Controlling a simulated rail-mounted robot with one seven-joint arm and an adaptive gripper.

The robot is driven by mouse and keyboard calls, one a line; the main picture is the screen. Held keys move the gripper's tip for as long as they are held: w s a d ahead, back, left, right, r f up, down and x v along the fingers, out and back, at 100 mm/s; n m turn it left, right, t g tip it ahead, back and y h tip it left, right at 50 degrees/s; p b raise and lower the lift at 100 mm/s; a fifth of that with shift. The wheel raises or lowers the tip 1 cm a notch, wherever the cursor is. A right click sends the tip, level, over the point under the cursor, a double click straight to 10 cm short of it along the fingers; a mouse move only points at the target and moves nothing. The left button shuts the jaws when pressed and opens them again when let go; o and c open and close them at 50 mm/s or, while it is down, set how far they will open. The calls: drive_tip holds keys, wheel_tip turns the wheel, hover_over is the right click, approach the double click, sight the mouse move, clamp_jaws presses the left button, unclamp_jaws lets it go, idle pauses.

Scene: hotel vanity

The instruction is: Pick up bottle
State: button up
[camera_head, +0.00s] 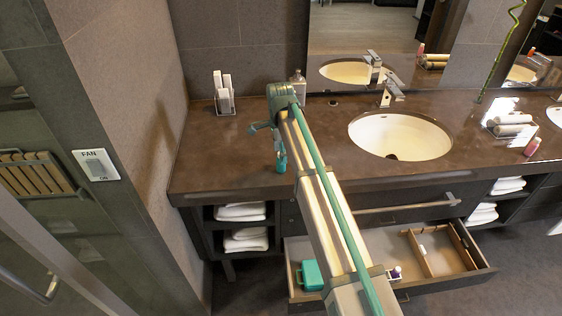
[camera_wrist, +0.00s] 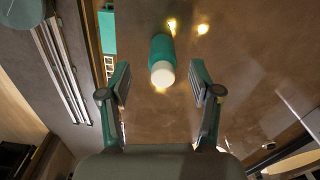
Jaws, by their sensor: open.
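A teal bottle with a white cap (camera_wrist: 162,50) is in the wrist view, on the brown counter. It appears ahead of my gripper (camera_wrist: 159,84), centred between the two spread fingers, which do not touch it. My gripper is open and empty. In the head view a teal piece, apparently the same bottle (camera_head: 281,157), shows at the counter's front edge beneath my arm. My arm partly hides that area, and the fingers are hard to make out there.
An open drawer (camera_head: 480,270) below the counter holds a teal box (camera_head: 312,274) and a wooden divider. A clear bottle (camera_head: 298,84), a white holder (camera_head: 224,95), a faucet (camera_head: 390,92) and a sink (camera_head: 400,134) are on the counter. The left counter is mostly clear.

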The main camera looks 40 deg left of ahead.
drive_tip(key=shift+w+f+p, duration=0.15)
drive_tip(key=shift+f+p, duration=0.55)
drive_tip(key=shift+f, duration=0.95)
drive_tip(key=shift+w+f+p, duration=0.15)
drive_tip(key=shift+f+p, duration=0.5)
drive_tip(key=shift+f, duration=0.95)
clamp_jaws()
drive_tip(key=shift+r, duration=0.2)
